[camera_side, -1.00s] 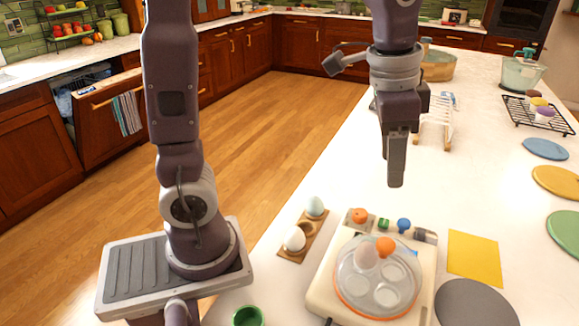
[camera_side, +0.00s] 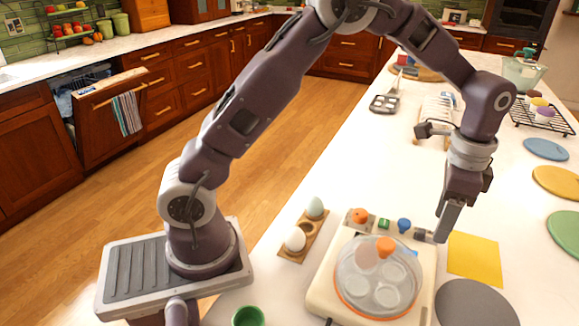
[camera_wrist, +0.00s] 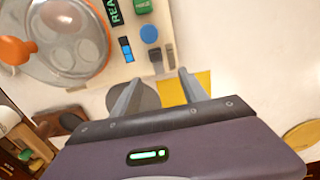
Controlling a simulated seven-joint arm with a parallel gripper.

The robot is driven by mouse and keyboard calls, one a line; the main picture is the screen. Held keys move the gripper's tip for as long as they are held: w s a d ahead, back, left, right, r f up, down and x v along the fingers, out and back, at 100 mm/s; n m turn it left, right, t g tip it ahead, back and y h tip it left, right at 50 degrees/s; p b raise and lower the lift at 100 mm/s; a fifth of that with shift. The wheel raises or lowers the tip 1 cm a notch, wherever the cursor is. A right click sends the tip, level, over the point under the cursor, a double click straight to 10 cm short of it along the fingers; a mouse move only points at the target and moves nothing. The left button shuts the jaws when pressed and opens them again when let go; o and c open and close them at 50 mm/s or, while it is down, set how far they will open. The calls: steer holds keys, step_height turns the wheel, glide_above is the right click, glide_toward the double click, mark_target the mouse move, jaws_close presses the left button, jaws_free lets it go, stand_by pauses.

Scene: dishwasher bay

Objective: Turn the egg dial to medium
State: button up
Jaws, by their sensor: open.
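The egg cooker (camera_side: 318,293) is a cream box with a clear dome (camera_side: 352,279) and orange knob on top. Along its back edge sit an orange round piece (camera_side: 359,215), a green button (camera_side: 383,223), a blue round knob (camera_side: 403,225) and a grey control (camera_side: 421,234). I cannot tell for sure which is the egg dial; no setting is readable. My gripper (camera_side: 441,238) is beside the grey control at the cooker's back right corner. In the wrist view my gripper (camera_wrist: 160,78) is open and empty, with the blue knob (camera_wrist: 149,33) and grey control (camera_wrist: 155,60) just beyond its fingertips.
A wooden holder (camera_side: 289,253) with a white egg and a pale blue egg stands left of the cooker. A yellow sheet (camera_side: 474,257) and grey disc (camera_side: 475,304) lie right of it. Coloured discs line the right edge. The counter behind the cooker is mostly clear.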

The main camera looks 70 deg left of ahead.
steer(key=s+a+r+n+t, duration=0.3)
steer(key=s+a+r+n, duration=0.1)
steer(key=s+r, duration=0.9)
steer(key=s+a+n+t, duration=0.2)
steer(key=s+n, duration=0.3)
steer(key=s, duration=0.9)
steer(key=shift+s+a+t, duration=0.3)
steer(key=shift+s+a, duration=0.05)
steer(key=shift+a, duration=0.1)
stand_by(0.7)
